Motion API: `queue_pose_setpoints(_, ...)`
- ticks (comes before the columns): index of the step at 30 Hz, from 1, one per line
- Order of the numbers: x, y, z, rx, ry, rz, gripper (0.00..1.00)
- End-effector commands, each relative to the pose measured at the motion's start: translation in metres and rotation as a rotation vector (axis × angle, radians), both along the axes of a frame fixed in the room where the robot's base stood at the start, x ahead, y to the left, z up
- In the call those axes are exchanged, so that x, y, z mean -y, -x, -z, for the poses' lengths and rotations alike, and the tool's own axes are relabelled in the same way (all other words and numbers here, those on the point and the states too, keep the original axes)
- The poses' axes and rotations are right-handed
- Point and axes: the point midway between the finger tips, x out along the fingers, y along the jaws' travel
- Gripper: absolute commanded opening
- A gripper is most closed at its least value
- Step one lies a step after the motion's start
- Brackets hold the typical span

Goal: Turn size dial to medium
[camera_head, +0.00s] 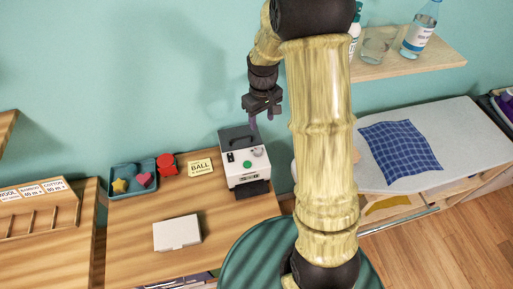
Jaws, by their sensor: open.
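A small white machine with a dark top (241,170) stands on the wooden table near its right end. Its sloped top carries a round pale dial (257,152), a green button (247,164) and a small dark display. The dial's setting is too small to read. My gripper (263,116) is above the machine's back edge, pointing down, open and empty. It appears apart from the dial. My arm hides the area just right of the machine.
On the table (130,255) are a blue tray (122,193) with small shapes, a red object (167,164), a "BALL" card (201,168) and a white box (177,233). An ironing board (455,130) with blue checked cloth (400,152) is right. A shelf (400,63) holds bottles.

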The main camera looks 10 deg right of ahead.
Motion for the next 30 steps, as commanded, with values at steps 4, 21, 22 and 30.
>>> queue_pose_setpoints(4,-0.01,0.001,0.023,-0.006,-0.001,-0.02,0.5)
queue_pose_setpoints(21,-0.012,0.001,0.108,-0.004,-0.001,-0.021,0.5)
queue_pose_setpoints(22,-0.012,0.001,0.112,-0.004,-0.002,-0.021,0.5)
queue_pose_setpoints(30,-0.011,0.001,0.146,-0.003,-0.001,-0.02,0.5)
